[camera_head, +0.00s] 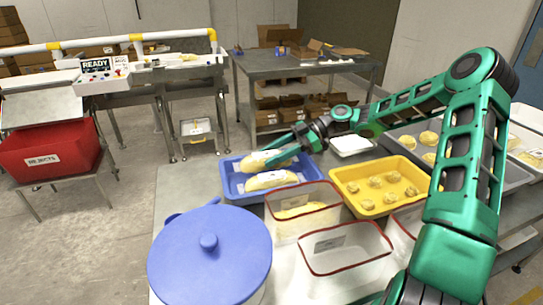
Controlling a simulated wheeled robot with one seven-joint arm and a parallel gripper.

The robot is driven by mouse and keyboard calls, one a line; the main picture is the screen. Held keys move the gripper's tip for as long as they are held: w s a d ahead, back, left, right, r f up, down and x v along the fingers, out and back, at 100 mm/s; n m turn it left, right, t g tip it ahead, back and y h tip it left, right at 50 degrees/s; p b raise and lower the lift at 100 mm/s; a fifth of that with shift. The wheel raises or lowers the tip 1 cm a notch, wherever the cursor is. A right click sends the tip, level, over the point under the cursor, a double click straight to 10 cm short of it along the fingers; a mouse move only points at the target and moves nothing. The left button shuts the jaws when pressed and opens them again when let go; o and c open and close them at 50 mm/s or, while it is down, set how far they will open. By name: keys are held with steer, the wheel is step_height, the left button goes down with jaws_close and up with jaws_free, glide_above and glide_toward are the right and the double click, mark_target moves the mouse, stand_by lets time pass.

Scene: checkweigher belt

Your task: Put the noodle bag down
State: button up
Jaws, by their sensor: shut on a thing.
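My gripper (284,151) is shut on a noodle bag (256,161), a pale yellow pack. It holds the bag at the blue tray (233,195), over the tray's back part. A second similar bag (270,180) lies in the tray in front of it. I cannot tell whether the held bag touches the tray floor. My green arm reaches in from the right, and its fingers partly cover the held bag.
A large blue-lidded pot (210,250) stands at the front left. Clear red-rimmed containers (345,250) and a yellow tray (375,207) with several dough pieces stand to the right. Beyond are the checkweigher (100,72), a red rejects bin (50,152) and a grey table (300,66).

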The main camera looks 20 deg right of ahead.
steer(key=shift+f, duration=0.6)
steer(key=o, duration=1.2)
steer(key=shift+o, duration=0.2)
steer(key=shift+r, duration=0.2)
steer(key=v, duration=1.2)
steer(key=shift+r, duration=0.35)
